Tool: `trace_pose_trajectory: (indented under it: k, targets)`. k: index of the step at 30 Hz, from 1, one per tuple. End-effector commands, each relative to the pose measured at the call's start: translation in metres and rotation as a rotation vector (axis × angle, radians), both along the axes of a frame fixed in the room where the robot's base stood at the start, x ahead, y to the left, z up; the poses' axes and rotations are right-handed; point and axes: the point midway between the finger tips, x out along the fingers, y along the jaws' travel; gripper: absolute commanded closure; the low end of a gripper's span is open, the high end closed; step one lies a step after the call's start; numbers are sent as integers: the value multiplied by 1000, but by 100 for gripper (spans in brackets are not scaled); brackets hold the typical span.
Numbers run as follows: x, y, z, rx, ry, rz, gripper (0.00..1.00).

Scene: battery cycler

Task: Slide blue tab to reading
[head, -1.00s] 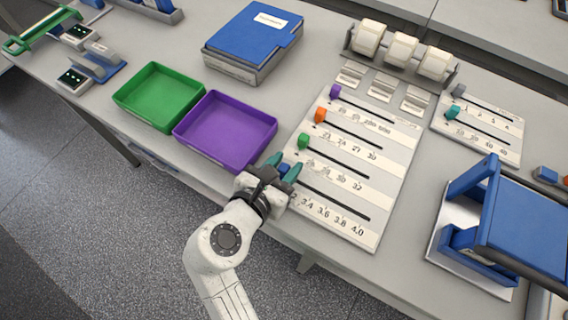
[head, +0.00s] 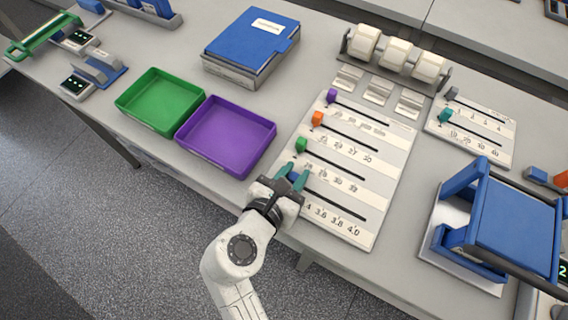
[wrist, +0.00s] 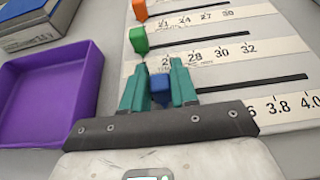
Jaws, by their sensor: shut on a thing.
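The blue tab (wrist: 159,90) sits between the two teal fingers of my gripper (wrist: 160,82) in the wrist view. My gripper is shut on it, and in the head view my gripper (head: 292,177) hides most of the tab. The tab is on the bottom slot (wrist: 255,90) of the white slider panel (head: 392,205), near the slot's left end. The bottom scale (wrist: 285,107) shows 3.8 and 4.0 in the wrist view; its lower numbers are hidden by my gripper.
Above the blue tab's slot are a green tab (head: 301,145), an orange tab (head: 317,119) and a purple tab (head: 331,96). A purple tray (head: 228,172) is left of the panel. A blue framed device (head: 510,225) stands at the right.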

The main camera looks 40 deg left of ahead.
Motion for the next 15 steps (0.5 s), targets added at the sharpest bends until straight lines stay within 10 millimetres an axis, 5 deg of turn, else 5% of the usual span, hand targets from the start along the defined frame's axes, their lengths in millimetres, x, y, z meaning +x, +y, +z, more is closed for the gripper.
trace_pose_trajectory:
  k: [13,14,15]
  targets:
    - [2,-10,0,3,3,0,100]
    - [2,-10,0,3,3,0,70]
    - [2,-10,0,3,3,0,66]
